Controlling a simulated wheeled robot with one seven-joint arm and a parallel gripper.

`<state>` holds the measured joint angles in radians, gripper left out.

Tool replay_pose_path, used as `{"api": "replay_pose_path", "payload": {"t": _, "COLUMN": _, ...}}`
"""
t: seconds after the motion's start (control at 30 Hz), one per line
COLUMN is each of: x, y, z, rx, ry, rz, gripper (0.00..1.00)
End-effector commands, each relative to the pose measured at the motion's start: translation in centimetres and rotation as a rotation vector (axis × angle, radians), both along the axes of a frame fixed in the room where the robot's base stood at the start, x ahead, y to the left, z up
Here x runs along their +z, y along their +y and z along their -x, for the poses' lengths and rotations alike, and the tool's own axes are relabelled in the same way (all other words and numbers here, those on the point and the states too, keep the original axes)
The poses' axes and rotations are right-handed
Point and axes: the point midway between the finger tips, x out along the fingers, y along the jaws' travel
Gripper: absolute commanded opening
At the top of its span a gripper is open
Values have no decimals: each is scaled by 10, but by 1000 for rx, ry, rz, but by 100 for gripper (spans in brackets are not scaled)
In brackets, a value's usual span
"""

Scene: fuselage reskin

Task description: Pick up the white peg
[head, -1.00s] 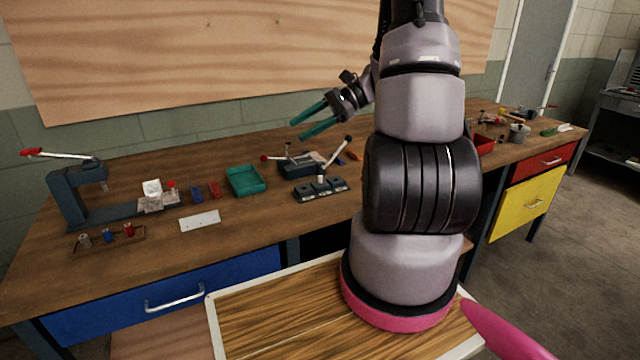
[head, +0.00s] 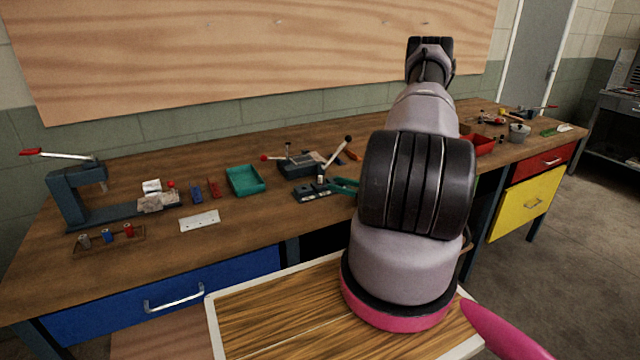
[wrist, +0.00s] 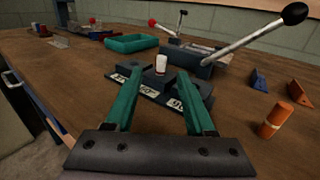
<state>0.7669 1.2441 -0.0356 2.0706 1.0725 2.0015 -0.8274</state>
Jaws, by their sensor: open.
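The white peg (wrist: 161,64) stands upright in a dark block with number labels (wrist: 150,92) in the wrist view. In the head view the peg (head: 321,179) is small, on the dark block (head: 312,195). My gripper (wrist: 160,88) has green fingers, open, one on each side of the line to the peg. The peg is ahead of and between the fingertips, and I see no contact. In the head view only the green fingers (head: 344,185) show, at the right end of the block; my arm hides the rest.
Behind the block stands a dark fixture (wrist: 200,60) with a long black-knobbed lever (wrist: 250,35). An orange cylinder (wrist: 275,120) and blue and orange wedges (wrist: 259,80) lie to the right. A teal tray (head: 246,180) is to the left.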

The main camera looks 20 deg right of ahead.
Motion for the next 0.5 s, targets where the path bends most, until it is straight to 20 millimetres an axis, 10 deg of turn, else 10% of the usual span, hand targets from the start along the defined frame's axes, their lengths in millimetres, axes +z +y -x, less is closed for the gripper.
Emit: {"api": "replay_pose_path", "payload": {"t": 0.5, "x": 1, "y": 35, "z": -52, "rx": 4, "ry": -1, "rz": 1, "gripper": 55}}
